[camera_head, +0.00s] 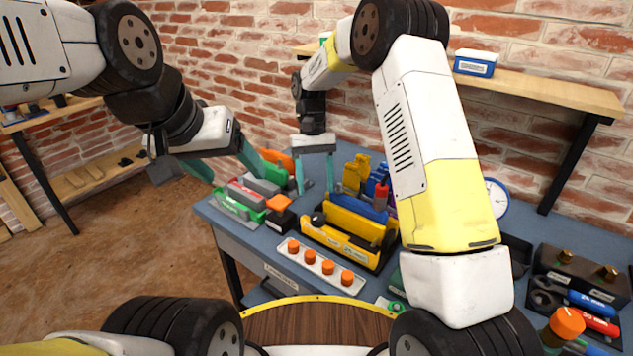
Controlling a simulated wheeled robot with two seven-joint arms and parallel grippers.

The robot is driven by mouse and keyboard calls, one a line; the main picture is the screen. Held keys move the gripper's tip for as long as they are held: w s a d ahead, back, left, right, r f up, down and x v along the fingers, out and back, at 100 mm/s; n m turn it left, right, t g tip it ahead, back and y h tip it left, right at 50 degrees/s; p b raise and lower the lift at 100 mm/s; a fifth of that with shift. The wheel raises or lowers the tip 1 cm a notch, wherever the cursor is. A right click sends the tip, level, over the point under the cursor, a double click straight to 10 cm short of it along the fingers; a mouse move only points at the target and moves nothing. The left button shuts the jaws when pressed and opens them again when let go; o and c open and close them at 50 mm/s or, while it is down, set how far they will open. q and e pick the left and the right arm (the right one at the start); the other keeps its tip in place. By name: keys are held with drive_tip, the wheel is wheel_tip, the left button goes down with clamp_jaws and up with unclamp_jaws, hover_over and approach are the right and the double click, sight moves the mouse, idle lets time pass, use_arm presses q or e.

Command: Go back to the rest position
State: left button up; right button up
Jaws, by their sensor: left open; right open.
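My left gripper (225,168) comes in from the upper left. Its teal fingers are spread apart with nothing between them, in front of the left end of the workbench (255,240). My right gripper (315,178) hangs pointing down over the back left part of the bench. Its two teal fingers are apart and I see nothing held between them. The two grippers are close to each other, side by side. My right arm crosses the middle of the view and hides part of the bench behind it.
A yellow toolbox (345,243) and a tray with orange-capped pieces (320,266) stand on the bench. Green and red items (245,196) lie near its left end. A wooden wall shelf (540,86) holds a blue-and-white box (475,63). Open floor (130,255) lies left.

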drive_tip(key=shift+r, duration=0.15)
drive_tip(key=s+d+r+t+y, duration=0.1)
drive_tip(key=s+d+r+t, duration=0.15)
drive_tip(key=r, duration=0.25)
drive_tip(key=s+d+r+t, duration=0.1)
drive_tip(key=s+d+r, duration=0.2)
drive_tip(key=d+r, duration=0.15)
drive_tip(key=s+d+r+t+y, duration=0.1)
drive_tip(key=s+d+r, duration=0.15)
drive_tip(key=r, duration=0.35)
drive_tip(key=s+d+r+t, duration=0.1)
drive_tip(key=s+d+t, duration=0.1)
drive_tip(key=s, duration=0.5)
drive_tip(key=s+d+r+m+t+y, duration=0.1)
drive_tip(key=s+d+r+t, duration=0.1)
drive_tip(key=s, duration=0.6)
drive_tip(key=shift+d+r+t, duration=0.15)
drive_tip(key=shift+d+t, duration=0.55)
drive_tip(key=shift+t, duration=0.35)
drive_tip(key=shift+s, duration=0.1)
